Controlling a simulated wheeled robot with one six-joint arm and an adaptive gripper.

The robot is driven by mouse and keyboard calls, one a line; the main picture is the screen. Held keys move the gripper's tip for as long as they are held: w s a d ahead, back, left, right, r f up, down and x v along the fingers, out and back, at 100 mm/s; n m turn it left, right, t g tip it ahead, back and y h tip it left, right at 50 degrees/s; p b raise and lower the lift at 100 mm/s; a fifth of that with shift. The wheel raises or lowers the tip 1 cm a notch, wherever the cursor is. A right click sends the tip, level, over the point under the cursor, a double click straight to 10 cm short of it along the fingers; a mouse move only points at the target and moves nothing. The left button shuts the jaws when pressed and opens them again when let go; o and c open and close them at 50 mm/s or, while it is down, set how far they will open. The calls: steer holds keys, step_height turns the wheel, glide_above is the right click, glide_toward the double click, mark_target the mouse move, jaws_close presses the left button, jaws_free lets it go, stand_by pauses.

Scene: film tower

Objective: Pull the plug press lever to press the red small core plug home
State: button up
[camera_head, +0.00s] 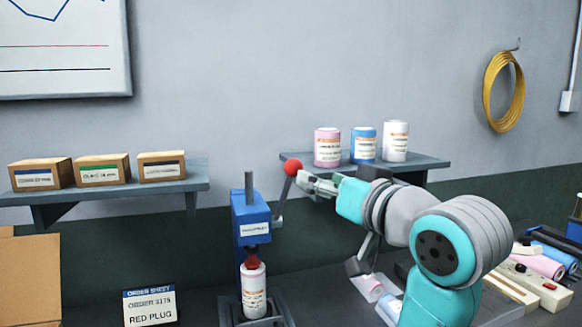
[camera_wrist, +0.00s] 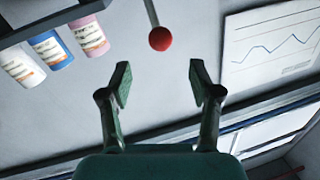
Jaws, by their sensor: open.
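The blue plug press (camera_head: 252,215) stands on the bench with a grey post on top. Its lever ends in a red ball knob (camera_head: 292,167), raised up to the right of the press. A red plug (camera_head: 252,262) sits at the top of an upright white labelled roll (camera_head: 253,292) under the press head; how deep it sits I cannot tell. My gripper (camera_head: 318,184) is open and empty, just right of the knob. In the wrist view the knob (camera_wrist: 159,39) shows beyond the fingertips, centred between the two fingers (camera_wrist: 160,82). The fingers are not around it.
A right shelf (camera_head: 425,163) holds pink, blue and white rolls behind my arm. A left shelf (camera_head: 195,183) holds three small boxes. An order sheet (camera_head: 150,306) reading "RED PLUG" stands left of the press. Rolls and a control box (camera_head: 538,288) crowd the bench at right.

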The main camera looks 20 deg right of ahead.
mark_target(298, 170)
steer(key=w, duration=0.3)
steer(key=w+a, duration=0.1)
steer(key=w, duration=0.3)
steer(key=w+a, duration=0.1)
steer(key=w, duration=0.2)
steer(key=shift+w, duration=0.3)
jaws_close()
